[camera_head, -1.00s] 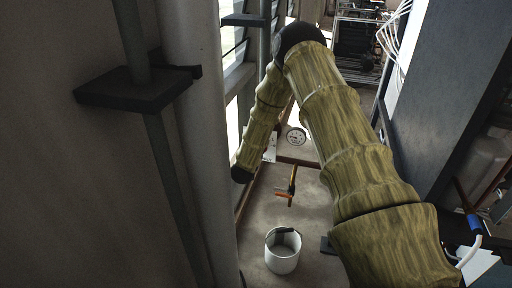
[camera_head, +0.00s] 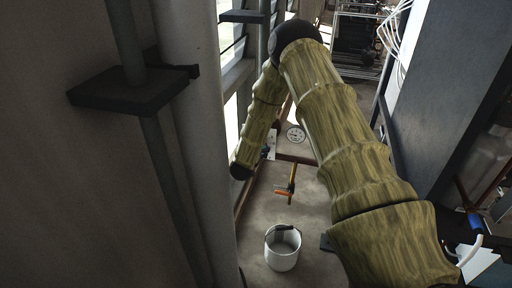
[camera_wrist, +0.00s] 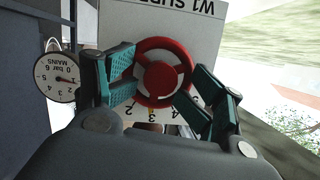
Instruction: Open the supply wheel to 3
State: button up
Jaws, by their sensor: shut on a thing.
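The red supply wheel (camera_wrist: 163,71) fills the middle of the wrist view, in front of a white panel (camera_wrist: 205,37) with upside-down lettering that starts "W1". Printed numbers, among them 2, 3 and 4, show upside down below its rim, with a small yellow mark at the rim near the 3. My gripper (camera_wrist: 155,82) is shut on the wheel, one teal finger at each side of the rim. The fingers and the grey gripper body hide part of the dial.
A round gauge marked MAINS (camera_wrist: 57,78) is left of the panel; a round gauge (camera_head: 296,134) also shows in the head view. A white bucket (camera_head: 282,258) and an orange-and-black tool (camera_head: 287,186) are below. A pillar (camera_head: 190,120) stands left, a grey cabinet (camera_head: 450,90) right.

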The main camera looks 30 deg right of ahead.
jog(key=s+a+p, duration=0.1)
jog(key=s+a, duration=0.3)
jog(key=shift+s+a+r, duration=0.2)
jog(key=shift+a+r, duration=0.2)
